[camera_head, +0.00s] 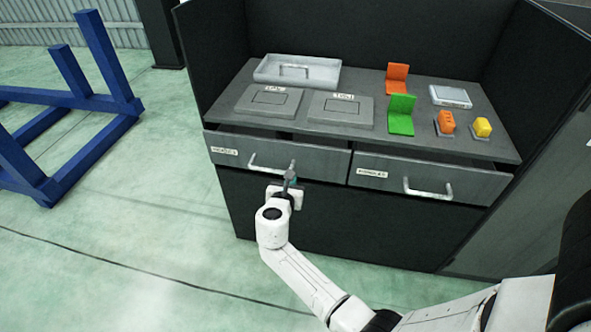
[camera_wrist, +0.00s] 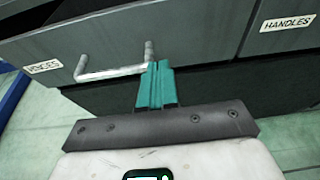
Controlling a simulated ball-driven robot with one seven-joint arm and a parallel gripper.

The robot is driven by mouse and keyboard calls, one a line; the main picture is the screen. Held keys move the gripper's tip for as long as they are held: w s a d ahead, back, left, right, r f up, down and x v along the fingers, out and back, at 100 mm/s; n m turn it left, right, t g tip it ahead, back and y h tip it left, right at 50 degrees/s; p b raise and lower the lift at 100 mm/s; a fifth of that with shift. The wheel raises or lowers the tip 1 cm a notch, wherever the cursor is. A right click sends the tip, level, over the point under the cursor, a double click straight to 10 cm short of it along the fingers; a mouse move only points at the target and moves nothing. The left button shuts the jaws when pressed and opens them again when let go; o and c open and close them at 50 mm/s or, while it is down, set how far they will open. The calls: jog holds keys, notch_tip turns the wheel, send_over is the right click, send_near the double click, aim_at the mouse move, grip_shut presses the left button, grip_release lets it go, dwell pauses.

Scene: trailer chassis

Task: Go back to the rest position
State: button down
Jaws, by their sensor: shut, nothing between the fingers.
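My gripper (camera_head: 291,178) is in front of the left drawer (camera_head: 225,148) of the dark workbench, close to that drawer's handle (camera_head: 268,168). In the wrist view my gripper's teal fingers (camera_wrist: 157,85) are shut together with nothing between them. The fingertips overlap the right end of the metal handle (camera_wrist: 112,72) in that view; I cannot tell whether they touch it. The left drawer's label appears to read "HINGES" (camera_wrist: 43,66). My arm reaches in from the lower right of the head view.
The right drawer (camera_head: 430,177), labelled "HANDLES", is beside it; both drawers appear slightly open. The bench top holds a grey tray (camera_head: 297,69), orange (camera_head: 397,80) and green (camera_head: 401,115) brackets and small blocks. A blue frame (camera_head: 75,120) stands left. Green floor between is clear.

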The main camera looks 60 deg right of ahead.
jog(key=v, duration=0.3)
jog(key=shift+a, duration=0.15)
jog(key=s+a+f+m+g+y+p, duration=0.1)
jog(key=s+a+m+g+y+p, duration=0.3)
jog(key=s+m, duration=0.9)
jog(key=s+a+r+m+y, duration=0.1)
jog(key=s+a+m+y, duration=0.3)
jog(key=a, duration=0.4)
jog(key=s+a+r+m+y, duration=0.1)
jog(key=s+a+m+y, duration=0.4)
jog(key=a, duration=0.3)
jog(key=shift+s+a+r+y, duration=0.15)
jog(key=shift+s+a+y, duration=0.2)
jog(key=shift+s, duration=0.4)
